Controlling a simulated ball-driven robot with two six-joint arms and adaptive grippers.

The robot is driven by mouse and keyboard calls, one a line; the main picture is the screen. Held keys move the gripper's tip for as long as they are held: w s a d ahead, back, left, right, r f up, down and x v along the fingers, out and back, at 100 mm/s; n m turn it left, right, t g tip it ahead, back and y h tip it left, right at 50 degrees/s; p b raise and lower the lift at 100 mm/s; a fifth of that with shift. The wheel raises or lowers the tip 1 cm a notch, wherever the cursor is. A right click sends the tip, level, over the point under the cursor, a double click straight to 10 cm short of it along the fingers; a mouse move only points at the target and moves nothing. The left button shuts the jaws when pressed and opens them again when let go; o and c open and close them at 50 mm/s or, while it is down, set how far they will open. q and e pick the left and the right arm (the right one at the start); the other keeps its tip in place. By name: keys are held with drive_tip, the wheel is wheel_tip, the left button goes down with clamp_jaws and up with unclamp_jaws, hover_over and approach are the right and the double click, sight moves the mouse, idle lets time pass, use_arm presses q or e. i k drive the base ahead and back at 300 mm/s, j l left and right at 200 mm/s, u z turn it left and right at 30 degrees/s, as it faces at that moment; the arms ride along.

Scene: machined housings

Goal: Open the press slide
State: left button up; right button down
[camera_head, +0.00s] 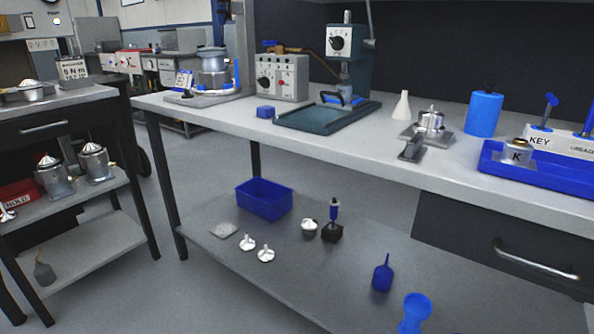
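A dark teal bench press (348,72) stands on the workbench (262,132), with a dial on its head and a column behind it. Its flat base (305,117) extends toward the front left. A blue handle (340,98) sits low at the press, under the head, and looks like the slide's handle. Whether the slide is open or shut is too small to tell. Neither of my grippers shows in the head view.
A grey control box (282,76) and small blue block (265,112) stand left of the press. A white cone bottle (401,107), metal housing (431,121), blue cylinder (484,114) and blue tray (535,175) stand right. A lower shelf holds a blue bin (264,207).

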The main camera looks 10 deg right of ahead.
sight(335, 104)
drive_tip(key=i+j+z, duration=0.45)
drive_tip(key=i+j, duration=0.15)
drive_tip(key=j, duration=0.35)
